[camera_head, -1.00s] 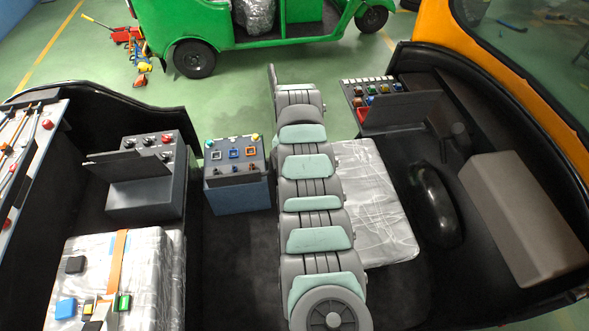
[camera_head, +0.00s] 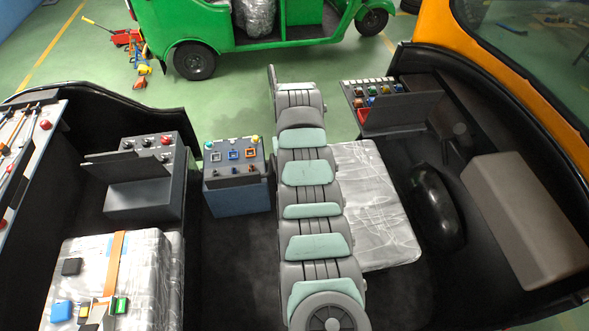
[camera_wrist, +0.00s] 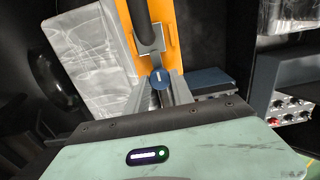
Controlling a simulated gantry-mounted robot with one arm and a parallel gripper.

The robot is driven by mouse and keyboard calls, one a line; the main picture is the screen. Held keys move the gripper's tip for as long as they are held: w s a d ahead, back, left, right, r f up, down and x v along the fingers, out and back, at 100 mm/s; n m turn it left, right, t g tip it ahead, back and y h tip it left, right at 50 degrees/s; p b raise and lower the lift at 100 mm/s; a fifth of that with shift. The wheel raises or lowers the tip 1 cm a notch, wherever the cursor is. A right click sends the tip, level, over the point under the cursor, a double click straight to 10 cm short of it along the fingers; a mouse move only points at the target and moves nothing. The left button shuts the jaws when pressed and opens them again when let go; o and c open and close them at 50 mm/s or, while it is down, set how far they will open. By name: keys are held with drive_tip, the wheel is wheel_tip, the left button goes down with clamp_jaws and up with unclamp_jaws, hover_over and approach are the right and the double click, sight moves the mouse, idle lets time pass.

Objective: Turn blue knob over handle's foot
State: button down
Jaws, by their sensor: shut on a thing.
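The blue knob (camera_wrist: 160,78) shows in the wrist view, with a pale mark on its top. It sits just below the grey foot (camera_wrist: 152,45) of a black handle (camera_wrist: 141,18), on an orange panel (camera_wrist: 121,45). My gripper (camera_wrist: 160,88) has its two grey fingers on either side of the knob and is shut on it. The lower part of the knob is hidden between the fingers. In the head view my arm stands in the middle, and neither the gripper nor the blue knob can be seen there.
A plastic-wrapped seat (camera_head: 372,205) lies right of my arm. A switch box (camera_head: 235,170) stands close on its left, and another control box (camera_head: 150,180) farther left. A black steering wheel (camera_head: 437,208) is at the right. A wrapped block (camera_head: 140,260) is at lower left.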

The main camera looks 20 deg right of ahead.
idle(0.3)
drive_tip(key=c, duration=1.1)
unclamp_jaws()
wheel_tip(320, 180, up, 11)
drive_tip(key=b, duration=0.1)
drive_tip(key=shift+w+f, duration=0.1)
drive_tip(key=shift+f, duration=0.1)
